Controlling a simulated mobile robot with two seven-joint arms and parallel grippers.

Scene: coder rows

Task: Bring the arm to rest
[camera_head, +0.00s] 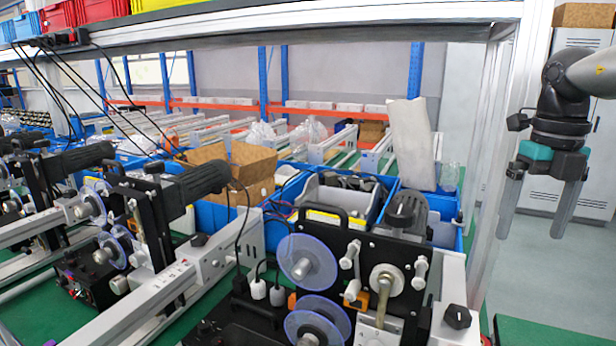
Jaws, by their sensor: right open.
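My right arm comes in from the right edge of the head view, with its wrist bent downward. My right gripper (539,208) hangs with its two long grey fingers pointing down and spread apart. Nothing is between the fingers. It is to the right of the white frame post, in front of a pale cabinet (543,195) and above the grey floor. It looks clear of the bench. My left gripper is not in view.
A coder machine (345,262) with clear blue discs stands at the front centre. Other coders (150,205) stand to the left. Blue crates (290,190) and a cardboard box (250,165) lie behind. A white frame post (497,150) and overhead shelf (300,28) bound the bench. Floor at right is free.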

